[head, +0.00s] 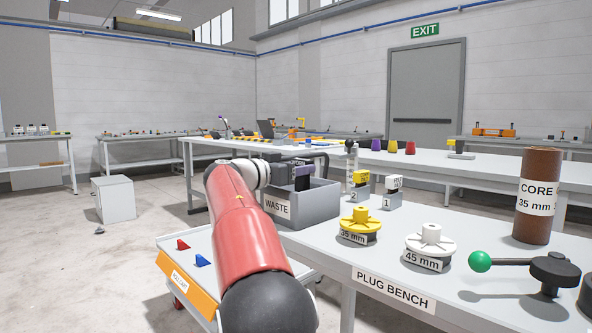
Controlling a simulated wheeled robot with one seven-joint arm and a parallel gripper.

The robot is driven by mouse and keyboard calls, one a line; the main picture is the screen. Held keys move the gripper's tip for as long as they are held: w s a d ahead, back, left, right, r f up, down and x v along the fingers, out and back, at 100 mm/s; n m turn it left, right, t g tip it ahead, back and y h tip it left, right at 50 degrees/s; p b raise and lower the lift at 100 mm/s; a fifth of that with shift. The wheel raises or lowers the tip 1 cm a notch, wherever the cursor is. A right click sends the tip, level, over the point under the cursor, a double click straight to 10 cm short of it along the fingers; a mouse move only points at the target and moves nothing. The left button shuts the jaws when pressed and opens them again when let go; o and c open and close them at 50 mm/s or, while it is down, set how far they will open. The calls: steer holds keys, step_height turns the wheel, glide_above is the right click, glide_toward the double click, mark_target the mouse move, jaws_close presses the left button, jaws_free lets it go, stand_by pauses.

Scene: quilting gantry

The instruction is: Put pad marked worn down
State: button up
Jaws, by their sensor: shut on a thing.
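My gripper (301,180) is at the end of my red arm, over the grey bin labelled WASTE (325,204). It is shut on a small dark purple piece (302,183), mostly hidden by the gripper. I cannot read any mark on it. A yellow-topped block (361,177) sits at the stand marked 2 (359,194). A white block (393,183) with small dark lettering sits at the stand marked 1 (393,201). I cannot tell whether its lettering says worn. Both stands are right of the bin, apart from my gripper.
The plug bench (460,297) carries a yellow 35 mm plug (359,226), a white 45 mm plug (431,242), a brown core (538,195) and a green-knobbed lever (480,261). A cart (180,286) with red and blue wedges stands at lower left. Open floor lies left.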

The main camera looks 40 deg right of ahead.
steer(key=shift+f+b, duration=0.55)
steer(key=o, duration=1)
steer(key=shift+r, duration=0.1)
steer(key=a, duration=0.8)
steer(key=s+a+r, duration=0.1)
steer(key=a, duration=0.3)
steer(key=shift+r, duration=0.1)
